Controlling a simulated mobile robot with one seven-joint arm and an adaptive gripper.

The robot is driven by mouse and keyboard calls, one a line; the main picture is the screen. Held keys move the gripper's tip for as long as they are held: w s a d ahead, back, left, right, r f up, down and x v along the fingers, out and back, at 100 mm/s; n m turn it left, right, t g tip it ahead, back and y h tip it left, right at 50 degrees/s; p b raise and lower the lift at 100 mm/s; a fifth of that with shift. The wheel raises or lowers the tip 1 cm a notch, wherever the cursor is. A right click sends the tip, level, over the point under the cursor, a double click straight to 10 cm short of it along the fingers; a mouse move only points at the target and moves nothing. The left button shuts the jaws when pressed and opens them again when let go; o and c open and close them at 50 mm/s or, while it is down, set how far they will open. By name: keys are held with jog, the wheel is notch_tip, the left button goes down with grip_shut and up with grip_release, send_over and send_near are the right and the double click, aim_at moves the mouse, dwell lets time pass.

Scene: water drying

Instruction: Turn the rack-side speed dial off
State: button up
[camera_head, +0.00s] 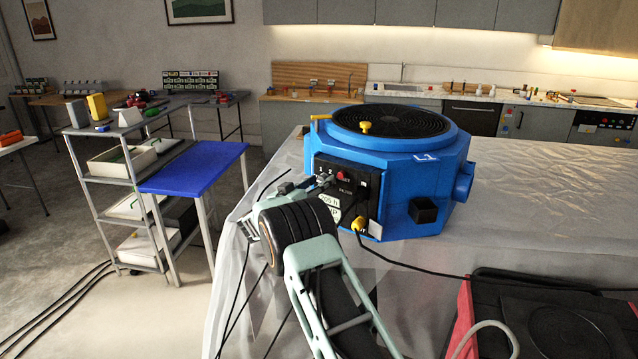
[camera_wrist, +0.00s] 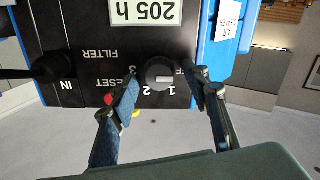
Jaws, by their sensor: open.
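The blue machine (camera_head: 390,165) with a round black grille on top stands on the plastic-covered table. Its black control panel (camera_head: 345,198) faces me. In the wrist view, upside down, the dark round speed dial (camera_wrist: 160,74) has a pale bar on its face and the numbers 1 and 2 beside it. The off label is partly hidden behind a finger. My gripper (camera_wrist: 163,78) is open, with one finger on each side of the dial; contact is unclear.
A red reset button (camera_wrist: 109,99) lies close to one finger. A yellow plug (camera_head: 359,225) and cable leave the panel's lower right. A black-and-red case (camera_head: 540,315) lies at the front right.

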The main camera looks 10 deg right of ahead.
jog(key=v, duration=1.2)
